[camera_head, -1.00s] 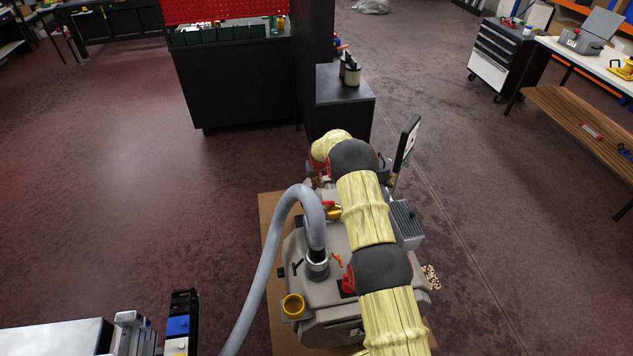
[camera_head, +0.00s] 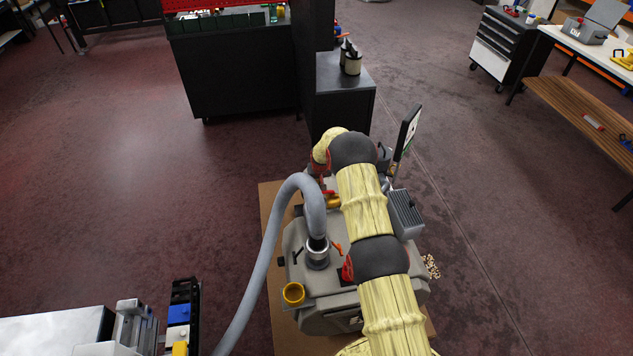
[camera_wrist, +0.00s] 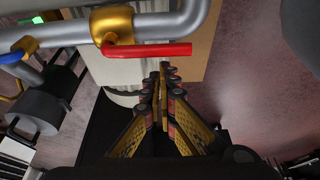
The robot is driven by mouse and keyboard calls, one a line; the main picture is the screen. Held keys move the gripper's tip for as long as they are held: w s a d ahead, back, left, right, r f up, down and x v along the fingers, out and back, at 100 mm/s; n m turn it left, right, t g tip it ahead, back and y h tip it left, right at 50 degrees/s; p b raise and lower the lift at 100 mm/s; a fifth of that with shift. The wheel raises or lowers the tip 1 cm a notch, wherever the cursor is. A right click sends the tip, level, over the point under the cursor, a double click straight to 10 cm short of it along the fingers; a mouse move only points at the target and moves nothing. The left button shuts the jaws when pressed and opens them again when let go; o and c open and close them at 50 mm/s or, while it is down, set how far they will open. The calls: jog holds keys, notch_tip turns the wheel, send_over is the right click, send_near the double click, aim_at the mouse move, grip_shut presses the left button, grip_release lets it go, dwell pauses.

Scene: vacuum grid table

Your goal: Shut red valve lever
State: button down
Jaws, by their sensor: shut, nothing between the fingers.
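The red valve lever (camera_wrist: 150,49) shows in the wrist view, reaching right from a brass valve body (camera_wrist: 111,24) on a grey pipe (camera_wrist: 180,22). In the head view the red lever (camera_head: 329,192) and brass valve (camera_head: 333,201) show small beside my arm. My gripper (camera_wrist: 163,72) is shut and empty, its fingertips just below the lever's right part in the wrist picture. I cannot tell whether they touch it. In the head view my arm hides the gripper.
A blue handle (camera_wrist: 12,57) sits at the left of the wrist view. A grey hose (camera_head: 270,245) curves up from the machine (camera_head: 325,285), left of my arm. A dark cabinet (camera_head: 345,100) stands behind.

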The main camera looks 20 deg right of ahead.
aim_at(318, 193)
jog(key=shift+s+a+n+y+b, duration=0.3)
jog(key=shift+s+n+b, duration=0.1)
jog(key=shift+n+b, duration=0.35)
dwell(0.4)
jog(key=shift+s+f+n+b, duration=0.1)
jog(key=shift+s+n+b, duration=0.15)
jog(key=shift+b, duration=0.2)
jog(key=n+b, duration=0.1)
jog(key=s+n+b, duration=0.1)
jog(key=b, duration=0.1)
jog(key=y+b, duration=0.1)
jog(key=shift+s+a+f+n, duration=0.2)
jog(key=shift+s+f+n, duration=0.1)
jog(key=shift+n, duration=0.1)
jog(key=s+d+n+g+y+b, duration=0.2)
jog(key=s+d+n+y+b, duration=0.1)
jog(key=s+n+b, duration=0.4)
jog(key=n+b, duration=0.3)
jog(key=n, duration=0.2)
jog(key=shift+r+g, duration=0.4)
jog(key=shift+d, duration=0.15)
